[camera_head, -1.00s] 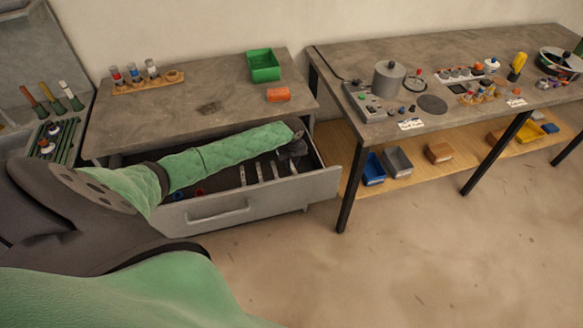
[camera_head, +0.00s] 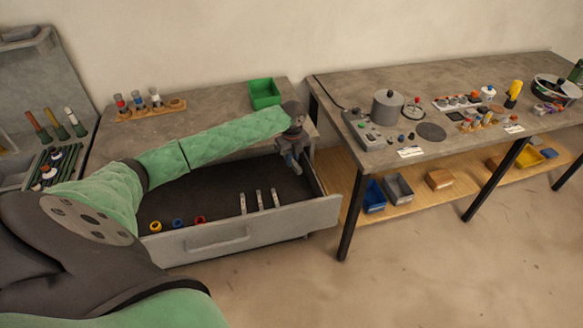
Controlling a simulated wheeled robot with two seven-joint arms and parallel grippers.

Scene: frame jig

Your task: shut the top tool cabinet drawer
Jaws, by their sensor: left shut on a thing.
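The top drawer (camera_head: 255,232) of the tool cabinet (camera_head: 215,97) stands pulled out, with its bar handle (camera_head: 218,242) on the front. Inside it lie three slim metal tools (camera_head: 258,200) and three rings, yellow (camera_head: 156,226), blue (camera_head: 178,222) and red (camera_head: 199,219). My left gripper (camera_head: 294,168) points down over the drawer's back right part, away from the handle. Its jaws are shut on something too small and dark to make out. My green left forearm crosses above the drawer and hides part of the cabinet top. My right gripper is out of view.
On the cabinet top are a green bin (camera_head: 265,93) and a wooden rack of bottles (camera_head: 150,108). A workbench (camera_head: 450,130) with many parts stands to the right, bins on its lower shelf. The floor (camera_head: 420,270) before the drawer is clear.

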